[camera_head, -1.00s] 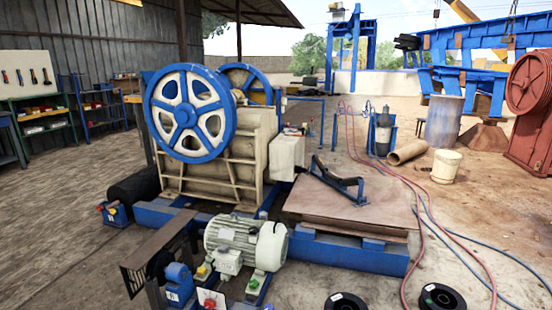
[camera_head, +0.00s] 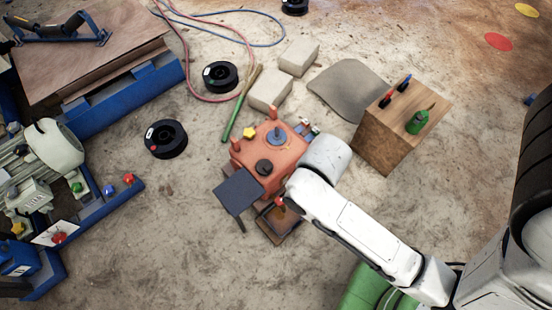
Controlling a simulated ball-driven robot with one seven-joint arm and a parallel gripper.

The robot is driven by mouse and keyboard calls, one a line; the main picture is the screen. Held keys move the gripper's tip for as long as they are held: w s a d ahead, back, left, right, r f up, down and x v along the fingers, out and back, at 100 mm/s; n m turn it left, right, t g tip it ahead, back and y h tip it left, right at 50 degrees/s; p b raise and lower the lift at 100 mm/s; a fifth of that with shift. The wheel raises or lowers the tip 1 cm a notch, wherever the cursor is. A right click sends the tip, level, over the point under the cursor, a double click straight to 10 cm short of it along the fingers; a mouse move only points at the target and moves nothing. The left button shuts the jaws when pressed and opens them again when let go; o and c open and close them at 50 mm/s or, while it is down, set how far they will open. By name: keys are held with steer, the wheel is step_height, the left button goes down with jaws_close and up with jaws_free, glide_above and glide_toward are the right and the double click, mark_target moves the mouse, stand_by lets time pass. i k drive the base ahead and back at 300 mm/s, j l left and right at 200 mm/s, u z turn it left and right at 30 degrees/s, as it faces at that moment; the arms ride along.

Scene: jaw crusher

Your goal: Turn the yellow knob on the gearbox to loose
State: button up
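The gearbox (camera_head: 284,155) is an orange-red box standing on the floor near the middle of the picture. The yellow knob (camera_head: 249,132) sits on its upper left part, beside an orange post. A dark round cap (camera_head: 264,167) and a grey-blue disc (camera_head: 277,135) with a dark stem are also on its top. No loose or tight marking can be read at this size. My white arm reaches in from the lower right and ends beside the gearbox's right side. My gripper's fingers cannot be made out; the end of the arm is apart from the yellow knob.
A wooden crate (camera_head: 384,139) with a green tool (camera_head: 417,122) and red and blue tools on top stands right of the gearbox. Pale blocks (camera_head: 270,90), a green rod (camera_head: 232,118) and black spools (camera_head: 166,139) lie behind and left. The blue motor frame (camera_head: 93,214) is at left.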

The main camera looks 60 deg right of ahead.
mark_target(250, 133)
steer(key=i+u, duration=0.2)
steer(key=i, duration=0.25)
steer(key=i+l+u, duration=0.2)
steer(key=i, duration=0.2)
